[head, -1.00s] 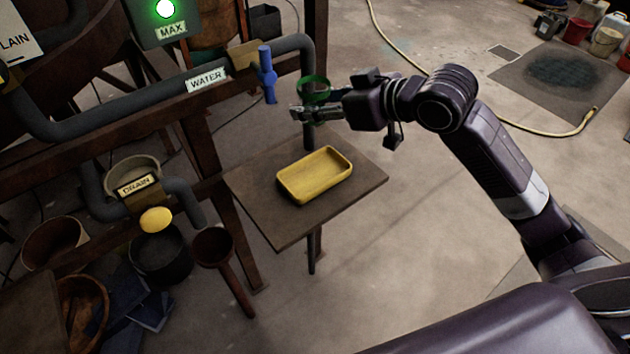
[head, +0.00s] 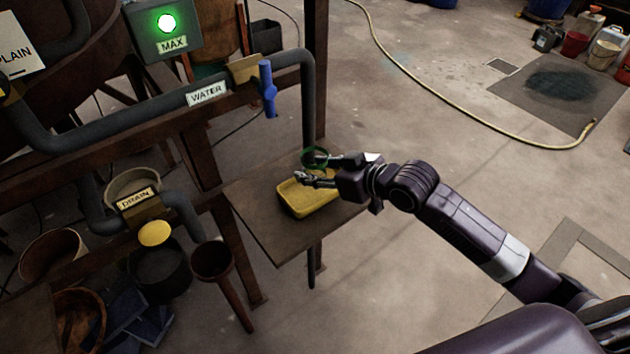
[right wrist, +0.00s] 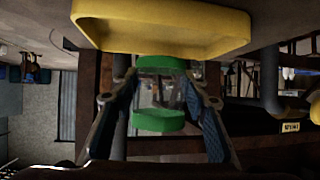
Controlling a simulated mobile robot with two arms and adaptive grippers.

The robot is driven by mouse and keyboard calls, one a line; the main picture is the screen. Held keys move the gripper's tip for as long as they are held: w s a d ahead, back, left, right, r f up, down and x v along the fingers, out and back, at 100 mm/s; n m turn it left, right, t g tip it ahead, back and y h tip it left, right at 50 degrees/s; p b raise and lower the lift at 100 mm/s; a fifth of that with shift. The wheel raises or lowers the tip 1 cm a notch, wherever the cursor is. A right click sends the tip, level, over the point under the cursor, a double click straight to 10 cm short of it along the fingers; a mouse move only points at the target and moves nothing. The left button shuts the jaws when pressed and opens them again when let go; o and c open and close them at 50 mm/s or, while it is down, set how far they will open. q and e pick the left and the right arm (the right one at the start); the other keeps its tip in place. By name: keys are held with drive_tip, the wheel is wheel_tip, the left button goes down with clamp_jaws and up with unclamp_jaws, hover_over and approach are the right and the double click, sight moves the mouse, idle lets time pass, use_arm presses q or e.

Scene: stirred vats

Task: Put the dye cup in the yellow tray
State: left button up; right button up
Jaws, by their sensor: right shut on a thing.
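The dye cup (head: 315,155) is green-rimmed and small, held in my right gripper (head: 308,171). In the right wrist view the cup (right wrist: 160,121) sits between the two fingers of the gripper (right wrist: 163,92), with green bands and a see-through middle. The yellow tray (head: 307,209) lies on a small brown table. In the head view my right gripper and the cup overlap the tray's far part and hide some of it. The tray (right wrist: 160,38) is close by in the wrist view, and the cup is outside its walls there. My left gripper is not in view.
The small table (head: 262,215) has bare room left of the tray. A water pipe (head: 308,100) with a blue valve handle (head: 268,90) stands behind it. A brown funnel (head: 211,262) and a dark bucket (head: 160,275) are at the lower left. A hose (head: 420,95) lies on the floor.

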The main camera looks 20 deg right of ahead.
sight(315, 191)
drive_tip(key=shift+f, duration=2.1)
drive_tip(key=shift+f, duration=0.15)
drive_tip(key=o, duration=1.2)
drive_tip(key=shift+s+d+r, duration=0.1)
drive_tip(key=shift+s+r, duration=0.05)
drive_tip(key=shift+r, duration=0.05)
drive_tip(key=v, duration=1)
drive_tip(key=shift+b, duration=0.35)
drive_tip(key=shift+v, duration=0.85)
